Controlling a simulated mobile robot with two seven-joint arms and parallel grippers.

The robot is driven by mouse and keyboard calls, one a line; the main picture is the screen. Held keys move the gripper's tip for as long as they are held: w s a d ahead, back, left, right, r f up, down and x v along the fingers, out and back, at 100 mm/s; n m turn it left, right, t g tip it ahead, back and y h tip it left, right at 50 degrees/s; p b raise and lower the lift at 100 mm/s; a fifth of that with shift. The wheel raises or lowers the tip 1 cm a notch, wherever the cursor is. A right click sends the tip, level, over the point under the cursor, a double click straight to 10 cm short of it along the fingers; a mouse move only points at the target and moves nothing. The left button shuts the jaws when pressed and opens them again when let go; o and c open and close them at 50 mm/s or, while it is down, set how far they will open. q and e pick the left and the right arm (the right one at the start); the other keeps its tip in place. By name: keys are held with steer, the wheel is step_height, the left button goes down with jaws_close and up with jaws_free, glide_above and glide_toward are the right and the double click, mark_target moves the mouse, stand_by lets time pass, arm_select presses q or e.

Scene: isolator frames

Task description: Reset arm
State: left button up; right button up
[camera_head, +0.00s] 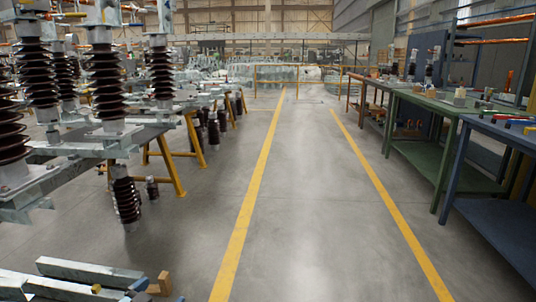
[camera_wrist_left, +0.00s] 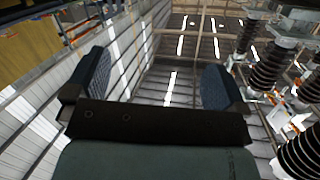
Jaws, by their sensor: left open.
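My left gripper (camera_wrist_left: 158,85) shows in the left wrist view. Its two dark, ribbed fingers stand wide apart with nothing between them. Behind the fingers are the hall's roof and bright light strips, with stacked brown insulators (camera_wrist_left: 268,62) at the right of that view. Neither gripper shows in the head view, and the right gripper is in no view.
Stacked brown insulators (camera_head: 105,80) on steel frames with yellow legs (camera_head: 170,165) fill the left in the head view. A green workbench (camera_head: 448,108) and a blue table (camera_head: 500,130) line the right. The floor between the yellow lines (camera_head: 250,205) is clear.

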arm_select(q)
steer(key=s+d+r+n+h, duration=0.15)
steer(key=s+d+r, duration=0.25)
steer(key=s+d, duration=0.5)
steer(key=s+d+r+h, duration=0.3)
steer(key=s+d, duration=0.3)
steer(key=s, duration=0.6)
steer(key=a+r+n+y+p, duration=0.1)
steer(key=a+r+y+p, duration=0.2)
steer(key=r+p, duration=1.5)
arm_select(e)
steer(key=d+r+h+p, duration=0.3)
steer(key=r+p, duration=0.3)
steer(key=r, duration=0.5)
arm_select(q)
steer(key=s+a+f+g+y+p, duration=0.3)
steer(key=s+a+f+g+p, duration=0.1)
steer(key=p, duration=1.4)
steer(key=shift+s+a+f, duration=0.3)
steer(key=shift+s+a, duration=0.35)
steer(key=shift+s, duration=0.2)
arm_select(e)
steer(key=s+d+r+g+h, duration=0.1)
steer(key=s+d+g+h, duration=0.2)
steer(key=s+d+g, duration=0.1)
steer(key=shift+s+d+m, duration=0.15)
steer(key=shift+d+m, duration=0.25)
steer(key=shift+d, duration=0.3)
